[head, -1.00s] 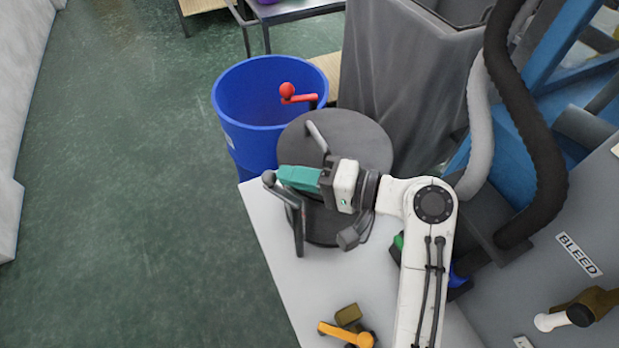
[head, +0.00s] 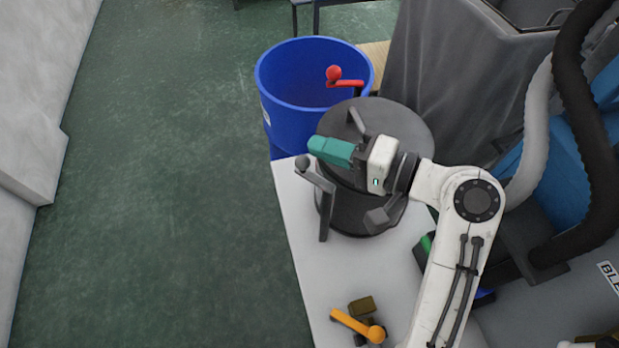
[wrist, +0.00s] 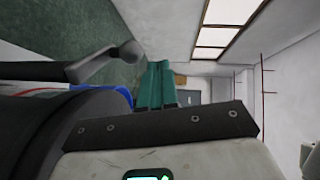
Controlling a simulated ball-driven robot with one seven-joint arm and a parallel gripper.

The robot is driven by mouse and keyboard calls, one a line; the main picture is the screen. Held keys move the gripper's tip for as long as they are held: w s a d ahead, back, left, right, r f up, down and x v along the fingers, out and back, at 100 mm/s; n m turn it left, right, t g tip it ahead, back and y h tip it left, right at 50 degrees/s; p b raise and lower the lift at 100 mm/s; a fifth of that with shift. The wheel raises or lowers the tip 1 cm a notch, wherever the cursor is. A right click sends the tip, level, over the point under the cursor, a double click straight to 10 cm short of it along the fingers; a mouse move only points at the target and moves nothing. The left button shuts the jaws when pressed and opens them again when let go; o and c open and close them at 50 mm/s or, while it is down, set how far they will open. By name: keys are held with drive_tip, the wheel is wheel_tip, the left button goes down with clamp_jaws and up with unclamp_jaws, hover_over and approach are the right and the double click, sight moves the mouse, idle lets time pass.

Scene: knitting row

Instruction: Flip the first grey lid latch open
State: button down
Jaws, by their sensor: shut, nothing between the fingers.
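A grey latch with a ball-ended arm (head: 317,177) stands at the front left of a dark round drum (head: 345,212) with a flat lid (head: 400,118). Its arm points up and left, away from the lid. It also shows in the wrist view (wrist: 95,66), left of my fingers. My gripper (head: 318,147) has teal fingers, shut and empty. It is over the lid's left edge, just beyond the ball in the head view; I cannot tell whether they touch. A second grey piece (head: 382,215) sits at the drum's front right, partly hidden.
A red-knobbed lever (head: 345,80) stands behind the lid, before a blue bin (head: 285,85). An orange lever (head: 350,323) is at the white table's (head: 300,235) front. Dark hoses (head: 588,130) hang at the right. The green floor at left is clear.

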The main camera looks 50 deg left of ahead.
drive_tip(key=s+d+r, duration=0.8)
drive_tip(key=s+r, duration=0.2)
drive_tip(key=s, duration=0.1)
drive_tip(key=shift+d, duration=0.25)
drive_tip(key=shift+s, duration=0.15)
